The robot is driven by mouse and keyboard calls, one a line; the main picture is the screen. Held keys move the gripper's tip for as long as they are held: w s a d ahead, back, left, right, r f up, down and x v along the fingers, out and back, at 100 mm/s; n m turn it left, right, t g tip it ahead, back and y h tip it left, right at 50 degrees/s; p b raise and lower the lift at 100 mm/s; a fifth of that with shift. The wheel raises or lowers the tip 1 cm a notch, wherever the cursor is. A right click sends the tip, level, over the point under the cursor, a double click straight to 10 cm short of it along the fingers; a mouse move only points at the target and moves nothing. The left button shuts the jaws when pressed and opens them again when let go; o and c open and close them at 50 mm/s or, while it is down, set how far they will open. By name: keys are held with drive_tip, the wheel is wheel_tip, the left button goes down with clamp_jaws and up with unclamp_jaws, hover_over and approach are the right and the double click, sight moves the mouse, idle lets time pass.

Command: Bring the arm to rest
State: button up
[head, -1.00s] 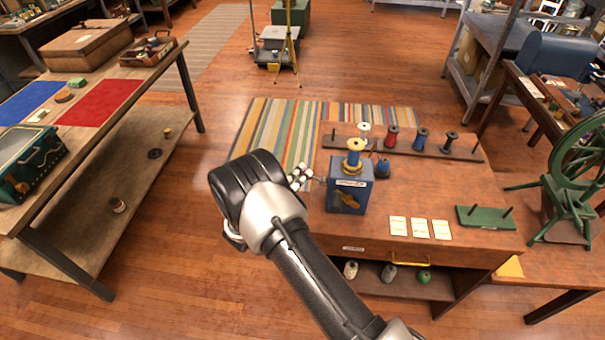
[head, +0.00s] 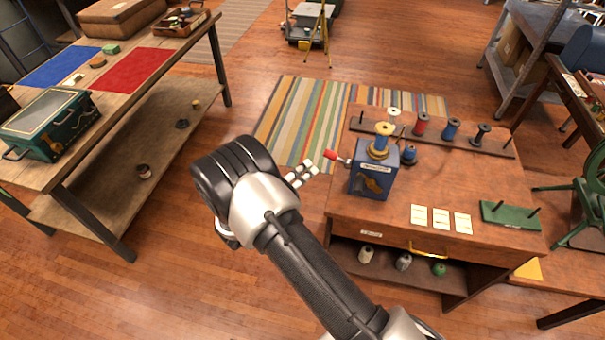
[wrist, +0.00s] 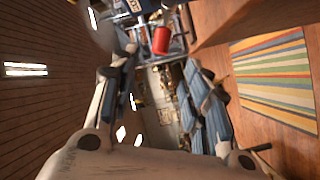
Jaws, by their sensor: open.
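My arm reaches up through the head view, and my gripper (head: 303,174) is at its far end, left of the blue box (head: 372,176) on the wooden workbench. The box has a crank with a red handle (head: 334,156) sticking out toward my gripper. The fingertips are apart from the handle, with a small gap showing. In the wrist view my gripper (wrist: 158,62) has its two fingers spread with nothing held between them. The red handle (wrist: 162,40) shows beyond the fingertips there.
The workbench (head: 340,208) carries a rack of spools (head: 430,137), white cards (head: 441,218) and a green pegged board (head: 510,216). A long table (head: 110,85) with a green case (head: 48,125) stands at left. Open wooden floor (head: 175,260) lies between them.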

drive_tip(key=shift+r, duration=0.1)
idle(0.3)
drive_tip(key=s+d+r+m+g+y, duration=0.1)
drive_tip(key=s+d+r+m+g, duration=0.1)
drive_tip(key=s+d+r+g, duration=0.55)
drive_tip(key=s+d+r+m+g, duration=0.2)
drive_tip(key=s+d+r+g, duration=0.15)
drive_tip(key=d+r, duration=0.5)
drive_tip(key=s+a+r+t+y, duration=0.1)
drive_tip(key=s+a+r+y, duration=0.2)
drive_tip(key=s, duration=0.8)
drive_tip(key=s+a+r+t+y, duration=0.2)
drive_tip(key=s+a+r+y, duration=0.1)
drive_tip(key=s+r+y, duration=0.3)
drive_tip(key=shift+s+r+n+t+y, duration=0.35)
drive_tip(key=shift+s+y, duration=0.85)
drive_tip(key=shift+s, duration=1.2)
drive_tip(key=shift+a, duration=0.1)
